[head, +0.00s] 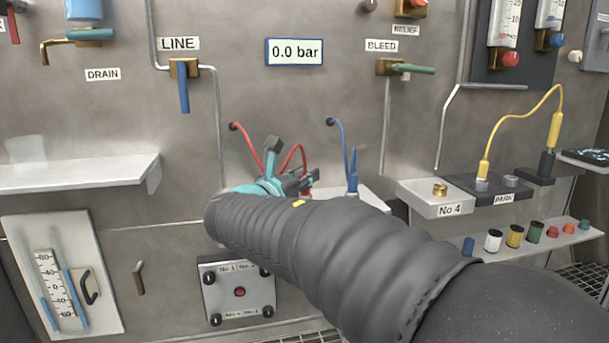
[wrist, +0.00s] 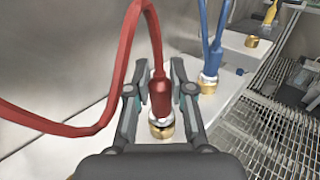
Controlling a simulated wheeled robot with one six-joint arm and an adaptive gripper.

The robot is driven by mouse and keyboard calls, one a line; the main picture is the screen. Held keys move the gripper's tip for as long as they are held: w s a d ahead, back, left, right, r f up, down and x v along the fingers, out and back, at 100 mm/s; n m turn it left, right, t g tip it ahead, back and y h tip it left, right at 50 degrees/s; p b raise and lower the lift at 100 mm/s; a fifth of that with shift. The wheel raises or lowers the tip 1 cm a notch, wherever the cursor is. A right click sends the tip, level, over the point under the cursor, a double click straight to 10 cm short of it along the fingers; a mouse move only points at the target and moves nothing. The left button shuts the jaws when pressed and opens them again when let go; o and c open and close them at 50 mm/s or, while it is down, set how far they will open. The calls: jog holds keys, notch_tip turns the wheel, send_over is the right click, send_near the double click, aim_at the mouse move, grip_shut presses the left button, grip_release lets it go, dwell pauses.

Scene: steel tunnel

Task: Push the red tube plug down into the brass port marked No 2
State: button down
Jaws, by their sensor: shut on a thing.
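The red tube plug (wrist: 160,98) stands upright between the fingers of my gripper (wrist: 160,78) in the wrist view. My gripper is shut on it, one finger on each side. A pale collar at the plug's lower end meets a brass port (wrist: 161,130) directly below. I cannot tell how deep the plug sits, and no number shows at this port. The red tube (wrist: 72,130) loops from the plug to the left.
A blue plug (wrist: 210,70) stands at another brass port right of the red one. An empty brass port (head: 440,189) sits on the No 4 block. A yellow plug (head: 483,170) stands at PARK. The wall rises close behind; a grating (wrist: 265,125) lies right of the shelf.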

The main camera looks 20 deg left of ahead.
jog(key=shift+f, duration=0.2)
jog(key=c, duration=0.9)
grip_release()
jog(key=shift+c, duration=0.2)
jog(key=v, duration=1.2)
